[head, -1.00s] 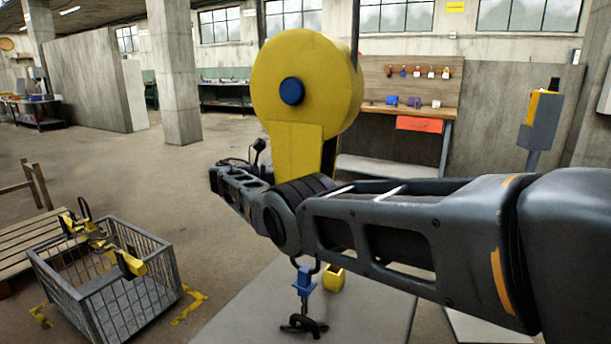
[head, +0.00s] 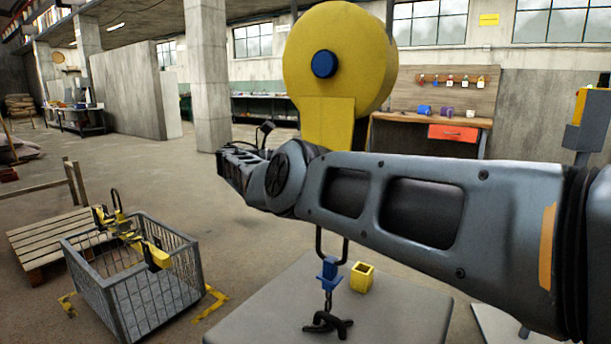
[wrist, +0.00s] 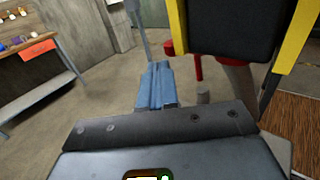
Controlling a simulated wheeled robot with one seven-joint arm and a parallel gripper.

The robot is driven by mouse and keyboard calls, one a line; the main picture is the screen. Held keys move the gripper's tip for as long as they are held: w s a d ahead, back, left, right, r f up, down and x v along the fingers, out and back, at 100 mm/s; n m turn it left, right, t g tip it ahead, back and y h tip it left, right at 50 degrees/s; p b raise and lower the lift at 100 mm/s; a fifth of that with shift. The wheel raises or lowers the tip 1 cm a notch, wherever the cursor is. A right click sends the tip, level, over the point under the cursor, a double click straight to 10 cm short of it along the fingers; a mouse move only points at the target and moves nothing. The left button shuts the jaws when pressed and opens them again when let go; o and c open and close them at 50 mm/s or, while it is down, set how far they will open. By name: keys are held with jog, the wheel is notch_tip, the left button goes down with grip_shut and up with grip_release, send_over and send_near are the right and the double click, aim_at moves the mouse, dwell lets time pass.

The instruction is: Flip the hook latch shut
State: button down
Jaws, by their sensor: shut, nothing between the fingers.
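A yellow hoist block (head: 338,60) with a blue hub (head: 324,64) hangs in the middle of the head view. My arm crosses in front of its lower end. Below the arm, a dark curved hook (head: 332,257) shows its lower bend; a blue piece (head: 328,270) with a short chain and dark shackle (head: 327,322) hangs there. The latch cannot be made out and may be hidden behind my arm. In the wrist view my gripper (wrist: 157,80) is shut and empty, its blue-grey fingers together. Near it are a red part (wrist: 195,62) and a black and yellow body (wrist: 232,25); contact cannot be told.
A grey platform (head: 255,318) lies below the hook, with a small yellow box (head: 362,277) on it. A wire basket (head: 140,300) with yellow and black gear and a wooden pallet (head: 45,240) stand at left. A workbench (head: 430,120) is behind. Open floor lies between.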

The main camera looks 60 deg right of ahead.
jog(key=shift+w+a+f+b, duration=0.15)
jog(key=shift+w+a+b, duration=0.25)
jog(key=shift+b, duration=2.25)
jog(key=shift+w+a+f+b, duration=0.15)
jog(key=shift+w+b, duration=0.3)
jog(key=shift+b, duration=2.2)
jog(key=shift+w+a+r+b, duration=0.1)
jog(key=shift+a+r+b, duration=0.2)
jog(key=shift+b, duration=0.4)
jog(key=shift+d, duration=0.1)
